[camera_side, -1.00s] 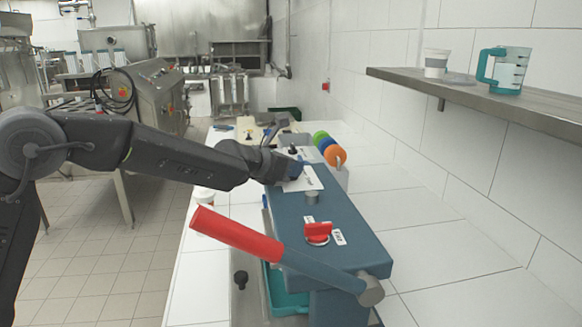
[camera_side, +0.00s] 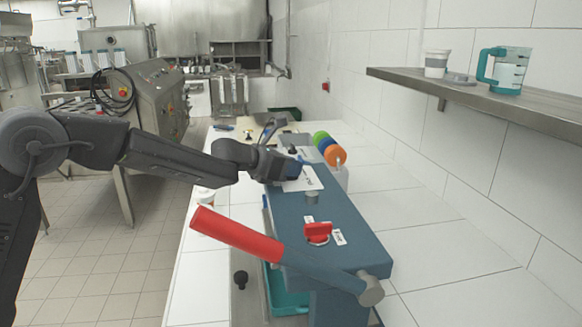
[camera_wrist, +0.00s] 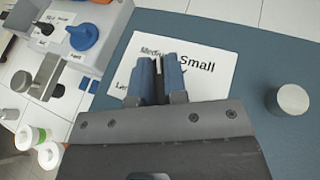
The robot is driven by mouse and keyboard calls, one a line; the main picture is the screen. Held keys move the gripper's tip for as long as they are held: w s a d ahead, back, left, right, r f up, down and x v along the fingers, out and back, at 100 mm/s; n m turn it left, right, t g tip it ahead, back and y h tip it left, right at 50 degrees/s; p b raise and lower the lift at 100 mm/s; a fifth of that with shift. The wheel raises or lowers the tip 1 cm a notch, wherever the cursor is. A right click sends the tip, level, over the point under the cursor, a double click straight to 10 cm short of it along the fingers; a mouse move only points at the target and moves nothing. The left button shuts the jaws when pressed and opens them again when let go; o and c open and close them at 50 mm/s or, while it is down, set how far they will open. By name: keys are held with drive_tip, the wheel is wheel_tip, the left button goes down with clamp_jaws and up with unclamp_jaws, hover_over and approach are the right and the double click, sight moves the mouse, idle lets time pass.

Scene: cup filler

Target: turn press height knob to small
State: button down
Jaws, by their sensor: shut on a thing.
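My gripper (camera_wrist: 159,78) is over the white plate (camera_wrist: 205,42) marked Small, Medium and a partly covered third word starting with L. Its blue fingers are close together, shut on the press height knob, which they almost fully hide. The fingers stand between the L word and Small, just below Medium; where the knob points cannot be told. In the side view my gripper (camera_side: 297,165) is low at the far end of the blue press top (camera_side: 335,220), over the white plate (camera_side: 309,179).
A grey metal stub (camera_wrist: 288,99) stands right of the plate in the wrist view. A grey box with a blue knob (camera_wrist: 84,37) is upper left. In the side view, a red knob (camera_side: 318,232) and red-handled lever (camera_side: 237,234) are nearer. Coloured discs (camera_side: 334,154) stand right of my gripper.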

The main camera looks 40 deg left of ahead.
drive_tip(key=shift+m+g+h, duration=0.4)
drive_tip(key=shift+m+h, duration=0.3)
drive_tip(key=m+g+h, duration=0.4)
drive_tip(key=m, duration=0.1)
drive_tip(key=shift+a+f+h, duration=0.1)
drive_tip(key=shift+h, duration=0.2)
drive_tip(key=m+g+h, duration=0.2)
drive_tip(key=m+g, duration=0.2)
drive_tip(key=shift+m+g, duration=0.3)
drive_tip(key=c, duration=1.2)
unclamp_jaws()
drive_tip(key=shift+o, duration=0.2)
drive_tip(key=v, duration=1.3)
drive_tip(key=shift+a, duration=0.35)
drive_tip(key=shift+s, duration=0.1)
